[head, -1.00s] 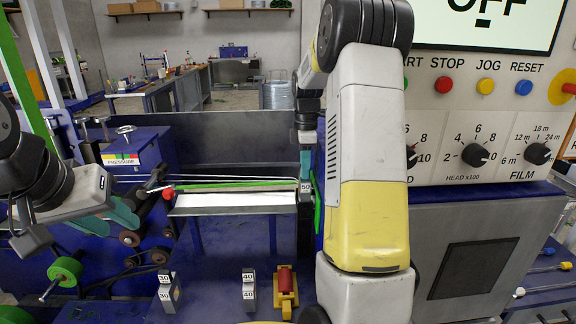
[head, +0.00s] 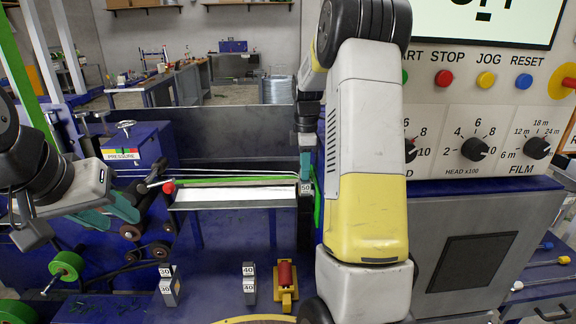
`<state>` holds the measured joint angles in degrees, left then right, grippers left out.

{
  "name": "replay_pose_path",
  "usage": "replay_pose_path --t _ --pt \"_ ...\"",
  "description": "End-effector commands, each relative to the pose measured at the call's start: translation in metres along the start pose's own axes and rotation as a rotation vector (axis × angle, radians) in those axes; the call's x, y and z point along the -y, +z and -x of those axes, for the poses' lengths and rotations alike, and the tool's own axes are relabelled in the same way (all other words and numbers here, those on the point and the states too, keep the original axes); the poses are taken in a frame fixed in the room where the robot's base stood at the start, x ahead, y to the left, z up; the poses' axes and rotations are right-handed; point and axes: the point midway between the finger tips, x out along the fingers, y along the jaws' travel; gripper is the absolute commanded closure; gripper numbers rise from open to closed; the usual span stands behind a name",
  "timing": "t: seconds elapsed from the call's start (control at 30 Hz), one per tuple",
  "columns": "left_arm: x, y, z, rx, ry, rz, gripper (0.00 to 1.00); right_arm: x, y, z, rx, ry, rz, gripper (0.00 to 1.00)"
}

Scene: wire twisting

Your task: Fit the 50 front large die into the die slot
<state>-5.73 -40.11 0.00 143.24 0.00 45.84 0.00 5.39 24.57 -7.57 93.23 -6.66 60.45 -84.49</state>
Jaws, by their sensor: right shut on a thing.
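The large die marked 50 (head: 305,188) is upright at the right end of the white-topped tray. My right gripper (head: 306,168) points down and is shut on it from above. The die slot cannot be made out; the lower die and the area right of it are partly hidden by my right arm. My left gripper (head: 118,210), with teal fingers, is at the left beside the rollers, away from the die. I cannot tell its opening.
Dies marked 30 (head: 168,286) and 40 (head: 249,284) stand on the blue deck in front, beside a red-and-yellow device (head: 285,282). A red-tipped lever (head: 168,187) is at the tray's left end. A control panel (head: 477,120) is on the right.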

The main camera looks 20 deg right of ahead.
Motion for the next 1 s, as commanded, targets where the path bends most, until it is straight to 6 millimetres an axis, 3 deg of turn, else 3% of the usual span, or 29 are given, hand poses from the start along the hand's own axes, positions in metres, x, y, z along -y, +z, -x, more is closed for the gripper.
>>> replay_pose_path --t 0.57,0.6,0.73,1.0 --pt "0.0 0.0 0.0 0.0 0.0 0.0 0.64 0.0008 -0.0012 -0.0114 0.001 -0.009 0.002 1.0" --pt "0.0 0.0 0.0 0.0 0.0 0.0 0.64 0.0009 -0.0012 -0.0115 0.0 -0.009 0.002 0.82" --pt "0.0 0.0 0.0 0.0 0.0 0.0 0.64 0.001 -0.0014 -0.0115 0.0 -0.009 0.003 0.58" --pt "0.0 0.0 0.0 0.0 0.0 0.0 0.64 0.0012 -0.0015 -0.0117 0.0 -0.01 0.003 0.58"
